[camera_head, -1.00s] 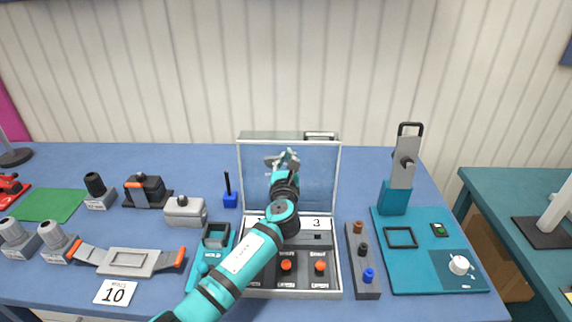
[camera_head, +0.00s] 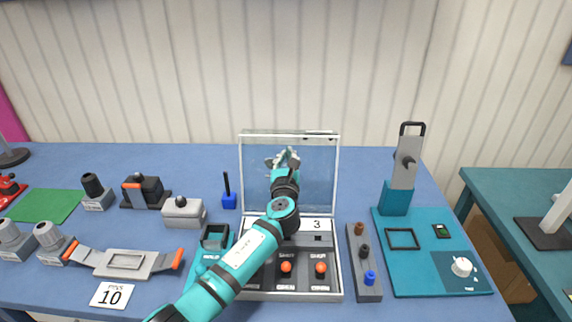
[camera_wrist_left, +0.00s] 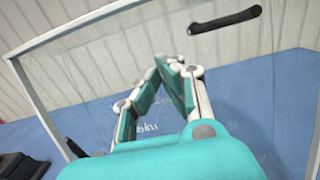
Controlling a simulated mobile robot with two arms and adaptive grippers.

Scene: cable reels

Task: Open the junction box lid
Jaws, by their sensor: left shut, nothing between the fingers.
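The junction box (camera_head: 335,262) stands in the middle of the blue table, with orange-red knobs on its panel. Its clear lid (camera_head: 320,165) with a pale frame stands raised at the back of the box. In the left wrist view the lid's frame (camera_wrist_left: 95,32) and its dark handle (camera_wrist_left: 225,20) show behind the fingers. My left gripper (camera_head: 283,160) is shut and empty in front of the raised lid; its fingers also show in the left wrist view (camera_wrist_left: 168,65). I cannot tell whether it touches the lid. My arm hides part of the panel. My right gripper is not in view.
A grey block with coloured plugs (camera_head: 363,262) stands close to the box's right, beside a teal board (camera_head: 420,280) with an upright lever (camera_head: 403,165). A grey box (camera_head: 184,213) and a blue stand (camera_head: 229,200) are at the left. Table behind the lid is clear.

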